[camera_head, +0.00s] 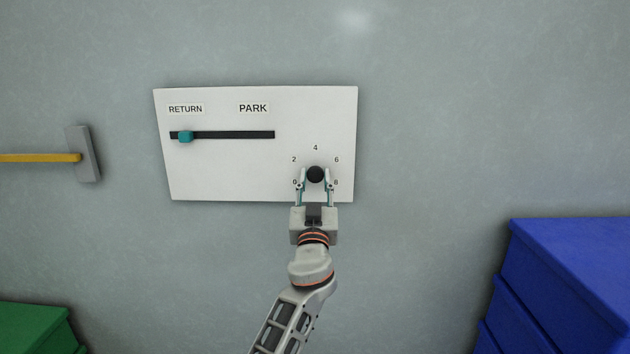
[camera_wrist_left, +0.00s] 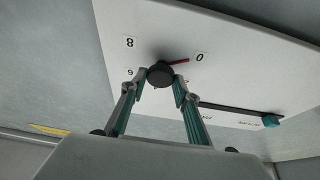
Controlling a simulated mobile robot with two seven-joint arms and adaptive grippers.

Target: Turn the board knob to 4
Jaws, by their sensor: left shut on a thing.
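A white board (camera_head: 230,172) on the wall carries a round black knob (camera_head: 315,174) at its lower right. The labels 0, 2, 4, 6 and 8 stand around the knob, with 4 at the top. In the left wrist view the knob (camera_wrist_left: 160,75) shows a red pointer (camera_wrist_left: 179,62) directed toward the 0 label (camera_wrist_left: 200,57). My left gripper (camera_head: 315,176) reaches up from below, its two fingers on either side of the knob and shut on it. It also shows in the left wrist view (camera_wrist_left: 160,78). My right gripper is not in view.
A slider with a teal handle (camera_head: 186,137) sits at the RETURN end of its dark slot on the board. A yellow bar with a grey bracket (camera_head: 84,154) is on the left wall. A blue cabinet (camera_head: 570,270) stands at right, a green one (camera_head: 35,328) at lower left.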

